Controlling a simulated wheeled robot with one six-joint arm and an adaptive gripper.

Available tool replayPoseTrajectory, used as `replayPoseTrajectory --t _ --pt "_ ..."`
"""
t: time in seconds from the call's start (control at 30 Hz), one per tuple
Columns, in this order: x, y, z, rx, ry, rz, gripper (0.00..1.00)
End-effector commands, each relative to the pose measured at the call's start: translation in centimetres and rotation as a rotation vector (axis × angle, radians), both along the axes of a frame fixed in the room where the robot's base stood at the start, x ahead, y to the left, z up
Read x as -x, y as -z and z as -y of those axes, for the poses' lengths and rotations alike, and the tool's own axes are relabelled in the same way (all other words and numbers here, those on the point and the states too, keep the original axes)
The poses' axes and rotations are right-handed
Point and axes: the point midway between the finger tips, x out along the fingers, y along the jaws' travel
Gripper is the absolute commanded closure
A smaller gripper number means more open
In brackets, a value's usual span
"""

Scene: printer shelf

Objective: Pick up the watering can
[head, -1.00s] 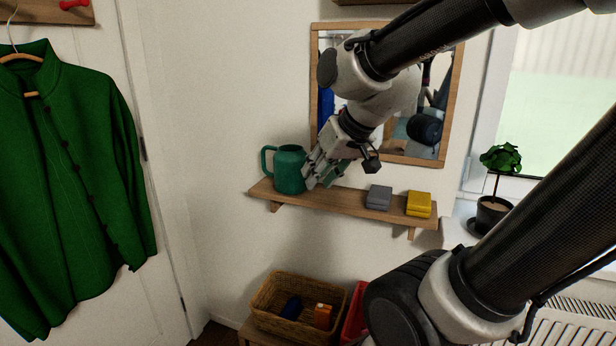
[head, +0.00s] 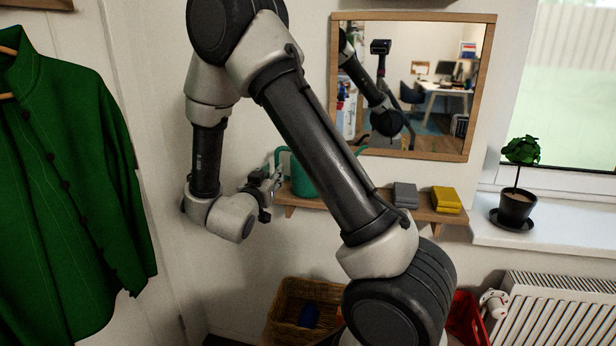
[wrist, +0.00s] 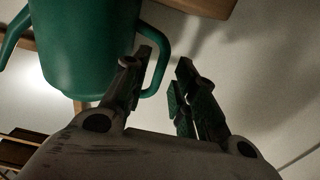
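The green watering can (head: 303,182) stands on the wooden shelf (head: 437,213), partly hidden behind my arm in the head view. Its handle is on the left and its spout shows to the right of my arm. My gripper (head: 274,184) is at the handle side, left of the can's body. In the wrist view the can (wrist: 80,50) fills the upper left, with its handle curving towards my gripper (wrist: 165,62). The fingers are apart, and the handle's outer bend shows between the fingertips. I cannot tell whether they touch it.
A grey box (head: 405,194) and a yellow box (head: 446,199) lie on the shelf to the right. A mirror (head: 480,90) hangs above. A wicker basket (head: 285,310) stands below. A potted plant (head: 516,207) is on the windowsill. A green jacket (head: 65,190) hangs at the left.

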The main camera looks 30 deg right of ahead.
Motion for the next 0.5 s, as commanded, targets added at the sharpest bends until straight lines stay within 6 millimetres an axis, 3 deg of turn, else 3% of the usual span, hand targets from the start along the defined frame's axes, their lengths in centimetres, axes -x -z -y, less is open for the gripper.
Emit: replayPoseTrajectory --t 0.3,0.5 --pt "-3.4 -0.3 3.4 -0.002 0.001 -0.001 0.72" --pt "-4.3 -0.3 4.2 -0.001 -0.002 0.000 0.72"
